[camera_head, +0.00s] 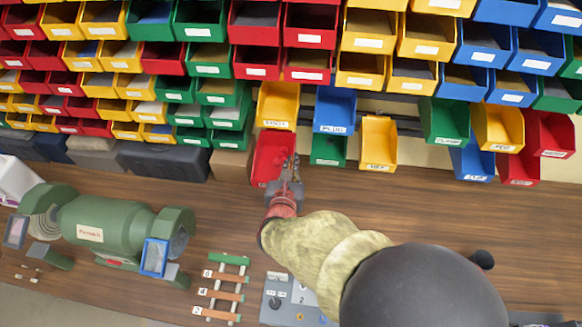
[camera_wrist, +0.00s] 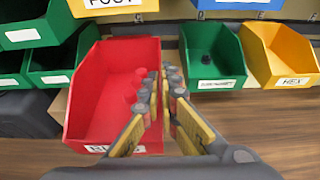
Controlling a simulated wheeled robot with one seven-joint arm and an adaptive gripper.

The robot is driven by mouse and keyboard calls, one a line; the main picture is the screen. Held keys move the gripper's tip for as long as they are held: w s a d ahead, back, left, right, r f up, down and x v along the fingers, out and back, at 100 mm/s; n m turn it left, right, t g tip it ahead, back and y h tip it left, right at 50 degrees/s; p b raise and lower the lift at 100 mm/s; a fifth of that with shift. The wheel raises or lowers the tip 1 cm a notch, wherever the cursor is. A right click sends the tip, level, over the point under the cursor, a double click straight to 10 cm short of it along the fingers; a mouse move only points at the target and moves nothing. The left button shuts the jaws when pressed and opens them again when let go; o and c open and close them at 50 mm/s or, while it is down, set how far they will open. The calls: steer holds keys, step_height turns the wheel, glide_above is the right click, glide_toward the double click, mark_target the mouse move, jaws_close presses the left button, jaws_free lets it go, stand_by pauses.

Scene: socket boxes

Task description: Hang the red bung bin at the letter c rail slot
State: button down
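The red bung bin (camera_head: 267,160) is below a yellow bin in the head view. In the wrist view the bin (camera_wrist: 88,90) fills the left side, its open top facing me, with red bungs inside and a partly hidden front label. My gripper (camera_head: 289,165) is at the bin's right side. In the wrist view my gripper (camera_wrist: 164,80) has its fingers close together on the bin's right wall, the left finger on the inner side. The dark rail (camera_head: 405,122) shows between the hanging bins.
A yellow bin (camera_head: 278,105) hangs just above, and a green bin (camera_head: 328,149) is close on the right. A yellow hex bin (camera_head: 379,144) hangs farther right. Grey boxes (camera_head: 165,160) stand at left. A green grinder (camera_head: 105,226) is on the wooden bench (camera_head: 225,220).

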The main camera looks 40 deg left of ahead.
steer(key=shift+w+a+r+p, duration=0.1)
steer(key=shift+w+a, duration=0.75)
steer(key=shift+w, duration=0.55)
steer(key=shift+w+a+f+p, duration=0.1)
steer(key=shift+w+a, duration=0.7)
steer(key=shift+w, duration=0.55)
steer(key=shift+w+a+r+p, duration=0.1)
steer(key=shift+w+a, duration=0.75)
steer(key=shift+w, duration=0.55)
steer(key=shift+w+a+b, duration=0.3)
steer(key=shift+w, duration=0.1)
steer(key=shift+w+a+b, duration=0.3)
steer(key=shift+w, duration=0.2)
steer(key=shift+w+a+b, duration=0.25)
steer(key=shift+w, duration=0.2)
steer(key=shift+b, duration=0.35)
steer(key=shift+r+g+p, duration=0.3)
steer(key=shift+r+p, duration=0.1)
steer(key=shift+p, duration=0.35)
steer(key=shift+f+b, duration=0.2)
steer(key=shift+b, duration=0.1)
steer(key=shift+f+b, duration=0.4)
steer(key=shift+b, duration=0.05)
steer(key=shift+f+b, duration=0.45)
steer(key=shift+b, duration=0.3)
